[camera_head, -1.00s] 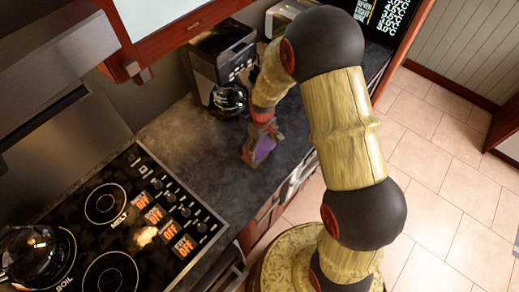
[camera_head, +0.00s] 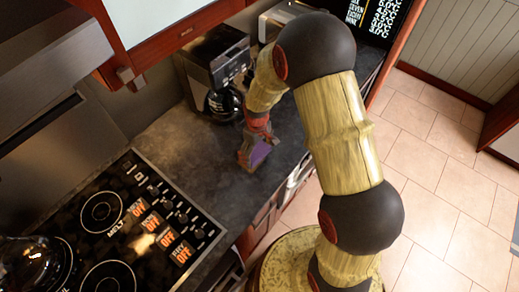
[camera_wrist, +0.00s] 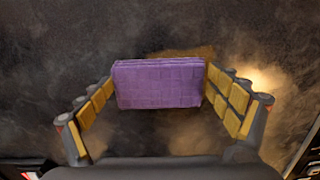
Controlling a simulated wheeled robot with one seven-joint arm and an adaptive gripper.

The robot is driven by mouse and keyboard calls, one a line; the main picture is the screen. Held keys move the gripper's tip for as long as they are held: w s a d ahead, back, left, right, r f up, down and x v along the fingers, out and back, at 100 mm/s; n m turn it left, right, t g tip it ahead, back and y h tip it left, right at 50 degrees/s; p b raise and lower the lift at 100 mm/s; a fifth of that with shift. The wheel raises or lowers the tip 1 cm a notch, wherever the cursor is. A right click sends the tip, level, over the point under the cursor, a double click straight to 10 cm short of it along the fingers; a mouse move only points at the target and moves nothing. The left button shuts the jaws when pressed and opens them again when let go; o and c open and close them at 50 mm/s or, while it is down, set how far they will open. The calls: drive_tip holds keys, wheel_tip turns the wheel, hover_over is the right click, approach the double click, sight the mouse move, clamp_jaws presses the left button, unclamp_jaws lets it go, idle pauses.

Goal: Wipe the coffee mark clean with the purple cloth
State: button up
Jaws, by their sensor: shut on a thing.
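The purple cloth (camera_wrist: 158,84) is a thick folded block, gripped between the two fingers of my gripper (camera_wrist: 160,80) in the wrist view. In the head view the cloth (camera_head: 260,153) shows at the end of my gripper (camera_head: 249,155), over the dark countertop (camera_head: 200,150). A brown stain, seemingly the coffee mark (camera_wrist: 205,52), shows on the counter past the cloth's upper edge in the wrist view. The cloth hides part of it. I cannot tell whether the cloth touches the counter. The mark is not discernible in the head view.
A coffee machine (camera_head: 212,60) with a glass pot (camera_head: 223,103) stands just behind my gripper. A black stovetop (camera_head: 140,225) with lit controls lies to the left. A cabinet (camera_head: 165,40) overhangs at the upper left. The counter between stove and machine is clear.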

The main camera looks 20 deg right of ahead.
sight(244, 170)
drive_tip(key=shift+s+a+f, duration=0.1)
drive_tip(key=shift+s+a, duration=1.3)
drive_tip(key=shift+a, duration=0.3)
drive_tip(key=shift+s+a, duration=0.25)
drive_tip(key=shift+a, duration=0.2)
drive_tip(key=shift+s+a, duration=0.2)
drive_tip(key=shift+a, duration=0.25)
drive_tip(key=shift+s+a, duration=0.4)
drive_tip(key=shift+a, duration=0.4)
drive_tip(key=shift+w+d, duration=0.95)
drive_tip(key=shift+d, duration=0.5)
drive_tip(key=shift+w+d, duration=1)
drive_tip(key=shift+d, duration=0.4)
drive_tip(key=shift+w+d, duration=0.95)
drive_tip(key=shift+d, duration=0.5)
drive_tip(key=shift+s+a, duration=1)
drive_tip(key=shift+a, duration=0.35)
drive_tip(key=shift+s+a, duration=1)
drive_tip(key=shift+a, duration=0.3)
drive_tip(key=shift+s+a, duration=0.45)
drive_tip(key=shift+a, duration=0.4)
drive_tip(key=shift+s+a, duration=0.4)
drive_tip(key=shift+a, duration=0.4)
drive_tip(key=shift+w+d, duration=0.6)
drive_tip(key=shift+d, duration=0.3)
drive_tip(key=shift+w+d, duration=0.55)
drive_tip(key=shift+d, duration=0.35)
drive_tip(key=shift+w+d, duration=0.6)
drive_tip(key=shift+d, duration=0.3)
